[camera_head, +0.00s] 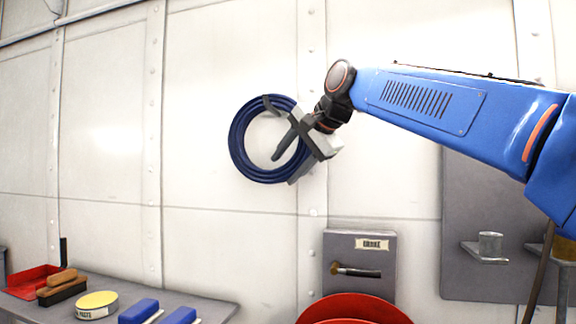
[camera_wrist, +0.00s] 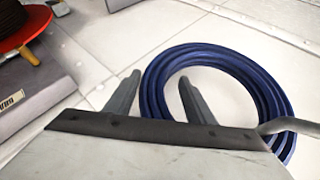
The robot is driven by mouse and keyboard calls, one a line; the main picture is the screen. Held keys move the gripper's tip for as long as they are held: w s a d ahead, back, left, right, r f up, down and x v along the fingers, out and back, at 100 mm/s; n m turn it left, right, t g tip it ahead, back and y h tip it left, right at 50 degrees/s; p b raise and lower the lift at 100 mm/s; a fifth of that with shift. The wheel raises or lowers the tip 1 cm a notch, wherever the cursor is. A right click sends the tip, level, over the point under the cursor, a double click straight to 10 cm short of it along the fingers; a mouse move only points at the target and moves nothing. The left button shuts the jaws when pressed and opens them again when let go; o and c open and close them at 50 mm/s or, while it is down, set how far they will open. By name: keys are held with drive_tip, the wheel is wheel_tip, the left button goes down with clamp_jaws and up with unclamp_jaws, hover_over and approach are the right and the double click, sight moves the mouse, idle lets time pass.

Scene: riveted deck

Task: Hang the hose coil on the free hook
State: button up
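The hose coil (camera_head: 238,146) is a dark blue ring upright against the white wall. A short grey bar (camera_head: 269,104), which looks like a hook, crosses its top; a grey curved bar (camera_wrist: 285,125) also crosses the coil (camera_wrist: 157,92) in the wrist view. My gripper (camera_head: 287,158) is at the coil's right side. In the wrist view my gripper (camera_wrist: 155,92) is open, with one finger outside the ring and one over its opening. The hose runs between them with gaps visible. Whether the fingers touch it is unclear. No second hook is clearly visible.
A grey bench (camera_head: 215,300) at lower left holds a red tray, brushes, a yellow-lidded tin and blue items. A grey panel (camera_head: 470,215) is right.

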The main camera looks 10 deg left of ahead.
drive_tip(key=v, duration=1.7)
drive_tip(key=shift+d, duration=0.15)
drive_tip(key=shift+d, duration=0.1)
drive_tip(key=s+d+f+n+h, duration=0.1)
drive_tip(key=s+d+f+h, duration=0.1)
drive_tip(key=d+f, duration=0.9)
drive_tip(key=s+d+f+n+h, duration=0.1)
drive_tip(key=s+d+f+h, duration=0.15)
drive_tip(key=d+f, duration=0.9)
drive_tip(key=s+d+f+n+h, duration=0.1)
drive_tip(key=s+d+f, duration=0.3)
drive_tip(key=f, duration=0.8)
drive_tip(key=s+d+f+n+g+h, duration=0.1)
drive_tip(key=s+d+f, duration=0.3)
drive_tip(key=f, duration=0.9)
drive_tip(key=s+d+f+g+h, duration=0.1)
drive_tip(key=s+d+f+h, duration=0.1)
drive_tip(key=s+d+f, duration=0.3)
drive_tip(key=s+f, duration=0.4)
drive_tip(key=f, duration=0.3)
drive_tip(key=shift+s+f+n, duration=0.2)
drive_tip(key=shift+s+n, duration=0.1)
drive_tip(key=shift+n, duration=0.1)
drive_tip(key=shift+o, duration=0.4)
drive_tip(key=shift+d, duration=0.1)
